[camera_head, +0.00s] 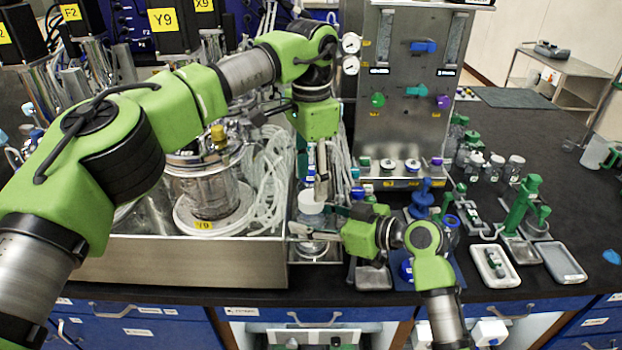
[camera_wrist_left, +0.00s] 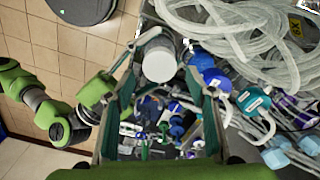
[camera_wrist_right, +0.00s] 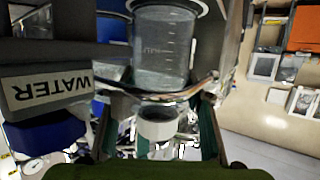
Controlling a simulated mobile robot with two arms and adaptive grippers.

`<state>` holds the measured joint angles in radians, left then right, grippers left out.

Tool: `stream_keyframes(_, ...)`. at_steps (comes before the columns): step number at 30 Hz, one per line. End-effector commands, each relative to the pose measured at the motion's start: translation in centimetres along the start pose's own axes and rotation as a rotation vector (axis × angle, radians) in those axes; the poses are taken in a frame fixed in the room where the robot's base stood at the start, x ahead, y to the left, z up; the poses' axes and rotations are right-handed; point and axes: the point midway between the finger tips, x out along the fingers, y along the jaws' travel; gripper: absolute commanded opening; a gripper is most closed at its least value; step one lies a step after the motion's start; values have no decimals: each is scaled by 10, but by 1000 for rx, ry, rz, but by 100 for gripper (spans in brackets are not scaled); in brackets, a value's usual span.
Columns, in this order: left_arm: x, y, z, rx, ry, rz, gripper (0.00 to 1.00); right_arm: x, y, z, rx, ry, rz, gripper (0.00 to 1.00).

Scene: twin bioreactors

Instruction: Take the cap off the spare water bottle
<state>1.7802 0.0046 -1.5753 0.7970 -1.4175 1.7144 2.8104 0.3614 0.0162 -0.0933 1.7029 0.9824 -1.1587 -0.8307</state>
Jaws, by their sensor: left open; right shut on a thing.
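The spare water bottle (camera_wrist_right: 164,45) is clear, with graduation marks, and appears inverted in the right wrist view. Its white cap (camera_head: 311,203) faces up in the head view; it also shows in the left wrist view (camera_wrist_left: 159,64). My right gripper (camera_head: 314,231) reaches in from the right and is shut on the bottle near its upper part, below the cap. My left gripper (camera_head: 318,188) points down from above, open, with its fingertips close around the cap. I cannot tell whether they touch it. The fingers and wrists hide much of the bottle in the head view.
A steel tray (camera_head: 190,265) with a glass vessel (camera_head: 212,190) and coiled tubing stands left. A control tower (camera_head: 405,90) stands behind. Green and blue stands (camera_head: 522,205) and small trays (camera_head: 495,264) are right. A "WATER" label (camera_wrist_right: 45,88) shows beside the bottle.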

Motion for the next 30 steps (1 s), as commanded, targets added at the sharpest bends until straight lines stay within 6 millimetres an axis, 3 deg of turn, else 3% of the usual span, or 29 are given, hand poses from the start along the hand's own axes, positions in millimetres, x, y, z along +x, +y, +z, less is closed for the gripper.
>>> stream_keyframes(8, -4, 0, -1, 354, 1, -1, 50, 0, 1, 0, -1, 1, 2, 0)
stream_keyframes(30, -18, 0, -1, 1737, 0, -2, 50, 0, 1, -1, -1, 1, 2, 0)
